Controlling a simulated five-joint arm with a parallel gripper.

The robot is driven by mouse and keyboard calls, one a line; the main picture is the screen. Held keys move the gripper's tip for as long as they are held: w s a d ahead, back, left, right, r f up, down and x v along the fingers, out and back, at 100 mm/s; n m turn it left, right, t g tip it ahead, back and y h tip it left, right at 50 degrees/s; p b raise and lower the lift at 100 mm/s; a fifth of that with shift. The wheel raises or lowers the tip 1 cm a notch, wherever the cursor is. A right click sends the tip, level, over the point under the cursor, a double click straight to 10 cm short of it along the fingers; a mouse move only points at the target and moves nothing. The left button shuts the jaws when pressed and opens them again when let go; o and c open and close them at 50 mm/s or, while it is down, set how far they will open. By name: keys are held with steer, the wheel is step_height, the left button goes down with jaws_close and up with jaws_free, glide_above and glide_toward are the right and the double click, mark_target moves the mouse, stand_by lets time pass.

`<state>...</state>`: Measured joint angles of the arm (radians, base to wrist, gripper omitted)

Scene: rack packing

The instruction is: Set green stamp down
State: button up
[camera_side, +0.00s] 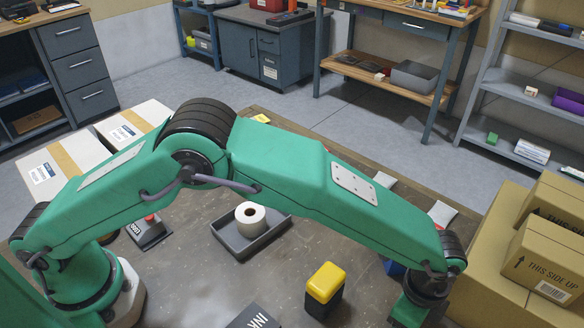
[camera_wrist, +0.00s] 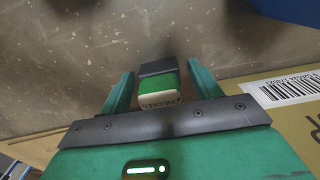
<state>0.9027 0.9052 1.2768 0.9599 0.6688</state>
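The green stamp (camera_wrist: 158,84) shows in the wrist view, with a dark end, a green band and a cream face lettered CHECKED. It lies between the two fingers of my gripper (camera_wrist: 160,82), with a narrow gap visible on both sides. The gripper looks open around it. In the side view my gripper (camera_side: 408,311) points down at the lower right, beside the cardboard boxes. Its fingertips and the stamp are hidden or cut off there. I cannot tell whether the stamp's underside rests on the table.
A yellow-and-black stamp (camera_side: 325,284) stands left of my gripper. A dark INK item (camera_side: 254,318) is at the bottom edge. Cardboard boxes (camera_side: 490,272) crowd the right; a box corner (camera_wrist: 292,120) shows in the wrist view.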

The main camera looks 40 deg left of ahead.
step_height(320, 180, up, 12)
steer(key=shift+r, duration=0.2)
stand_by(0.7)
stand_by(0.5)
steer(key=shift+w+a+r, duration=0.15)
steer(key=shift+a+r, duration=0.05)
steer(key=shift+a, duration=0.05)
steer(key=w+a+r+n+t+h, duration=0.1)
steer(key=a+r+n, duration=0.3)
steer(key=a+r, duration=0.55)
steer(key=w+a+r+n+t, duration=0.1)
steer(key=a+r+n, duration=0.3)
steer(key=a, duration=1.1)
steer(key=s+a+f+n+t, duration=0.1)
steer(key=s+a+n, duration=0.4)
steer(key=s+a, duration=0.3)
steer(key=s+a+f+n+t+y, duration=0.1)
steer(key=s+a+n+t, duration=0.1)
steer(key=s+a+n, duration=0.3)
steer(key=s+a, duration=0.3)
steer(key=a, duration=0.4)
steer(key=shift+a+t, duration=0.3)
